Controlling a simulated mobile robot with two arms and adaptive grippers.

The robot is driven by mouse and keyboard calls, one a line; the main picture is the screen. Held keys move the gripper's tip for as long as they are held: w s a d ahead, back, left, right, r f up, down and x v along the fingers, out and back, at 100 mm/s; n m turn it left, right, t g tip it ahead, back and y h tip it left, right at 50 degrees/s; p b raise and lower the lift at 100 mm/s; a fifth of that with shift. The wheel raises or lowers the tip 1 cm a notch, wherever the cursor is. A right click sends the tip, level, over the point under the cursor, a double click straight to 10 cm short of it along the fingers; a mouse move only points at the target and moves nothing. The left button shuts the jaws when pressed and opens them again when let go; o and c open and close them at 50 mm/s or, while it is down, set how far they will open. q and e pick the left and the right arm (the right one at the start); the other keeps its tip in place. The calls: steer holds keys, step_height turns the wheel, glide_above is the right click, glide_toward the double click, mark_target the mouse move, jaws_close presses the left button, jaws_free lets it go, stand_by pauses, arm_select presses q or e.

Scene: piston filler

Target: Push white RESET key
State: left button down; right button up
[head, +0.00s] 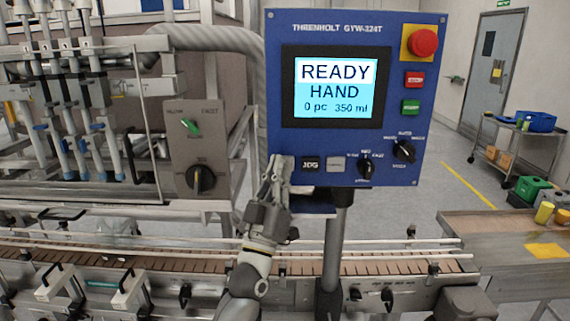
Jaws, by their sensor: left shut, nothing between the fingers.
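The blue control panel (400,60) faces me on a post. Its screen (335,88) reads READY, HAND, 0 pc, 350 ml. Below the screen sit a black JOG key (311,164) and, just right of it, a pale key (336,165), the only whitish key on the panel; its label is too small to read. My left gripper (282,163) is shut and empty, fingers pointing up, in front of the panel's lower left corner, left of the JOG key. I cannot tell whether it touches the panel. My right gripper is not in view.
Right of the keys are two black rotary knobs (404,151). Above them are a green button (411,107), a red button (414,79) and a red emergency stop (423,42). A grey box with knobs (200,150) stands left. A railed conveyor (390,266) runs below.

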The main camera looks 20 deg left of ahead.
arm_select(q)
steer(key=shift+s+d, duration=0.1)
steer(key=shift+s, duration=0.4)
steer(key=shift+s+d+p, duration=0.2)
steer(key=shift+s+p, duration=0.3)
steer(key=shift+s, duration=0.1)
steer(key=s, duration=0.1)
steer(key=s+d+p, duration=0.1)
steer(key=s, duration=0.1)
steer(key=shift+s, duration=0.3)
